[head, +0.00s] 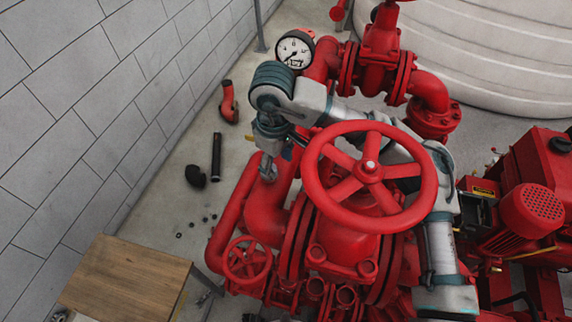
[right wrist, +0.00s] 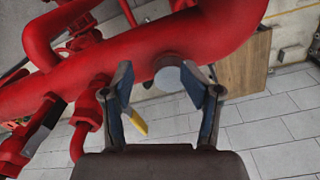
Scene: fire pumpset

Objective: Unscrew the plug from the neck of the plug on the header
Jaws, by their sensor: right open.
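A light grey round plug (right wrist: 178,85) sits on the red header pipe (right wrist: 60,92) in the right wrist view. My right gripper (right wrist: 169,88) is open, with one finger on each side of the plug. The plug lies nearer the right finger in the picture, and I cannot tell whether either finger touches it. In the head view my right gripper (head: 268,165) points down at the red header (head: 235,205), left of the large handwheel. There the plug cannot be told apart from the grey fingers. My left gripper is not in view.
The large red handwheel (head: 370,168) stands in front of my right arm. A pressure gauge (head: 295,52) rises behind the gripper. A small red handwheel (head: 247,260) and a wooden table (head: 125,280) are nearer. Loose black pipe pieces (head: 216,155) lie on the floor.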

